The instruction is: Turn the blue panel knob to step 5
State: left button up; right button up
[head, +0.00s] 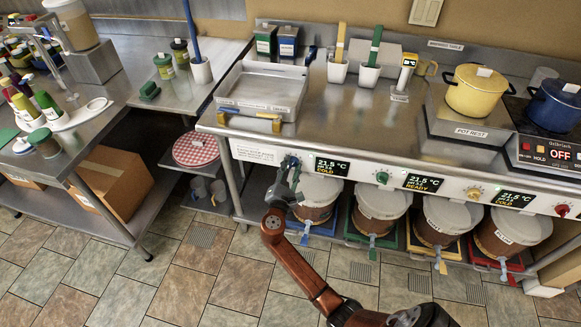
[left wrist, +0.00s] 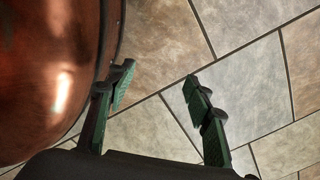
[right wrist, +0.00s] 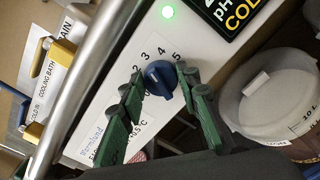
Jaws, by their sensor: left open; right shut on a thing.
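The blue knob (right wrist: 160,80) sits on the white panel strip (right wrist: 110,115) in the right wrist view, with printed numbers 2, 3, 4 and 5 around its upper side. My right gripper (right wrist: 153,79) has its green fingers on either side of the knob and is shut on it. Where the knob's pointer stands is hard to tell. In the head view my right gripper (head: 291,168) reaches the panel's left part, largely covering the knob. My left gripper (left wrist: 157,82) is open and empty above the tiled floor in the left wrist view; it does not show in the head view.
A display (head: 332,166) reading 21.5 °C and COLD is right of the knob. Other panel knobs, green (head: 382,177), yellow (head: 473,192) and red (head: 561,210), line the strip. Lidded buckets (head: 318,195) stand below. A steel bath (head: 262,88) sits on the counter above.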

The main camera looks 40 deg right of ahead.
jog(key=shift+f+m, duration=0.15)
jog(key=shift+m, duration=0.35)
pick_arm(q)
jog(key=w+d+r+b, duration=0.1)
jog(key=w+r+b, duration=0.2)
jog(key=w+r, duration=0.3)
jog(key=w+d+r+b, duration=0.2)
jog(key=w+r+b, duration=0.2)
jog(key=r, duration=0.5)
jog(key=shift+w+d+r+h, duration=0.3)
jog(key=shift+w+r, duration=0.1)
jog(key=shift+w, duration=0.6)
pick_arm(e)
jog(key=shift+s+f+m, duration=0.1)
jog(key=shift+m, duration=3.15)
jog(key=shift+f+m, duration=0.1)
jog(key=shift+m, duration=3.15)
jog(key=o, duration=1.1)
jog(key=shift+o, duration=0.2)
jog(key=v, duration=0.7)
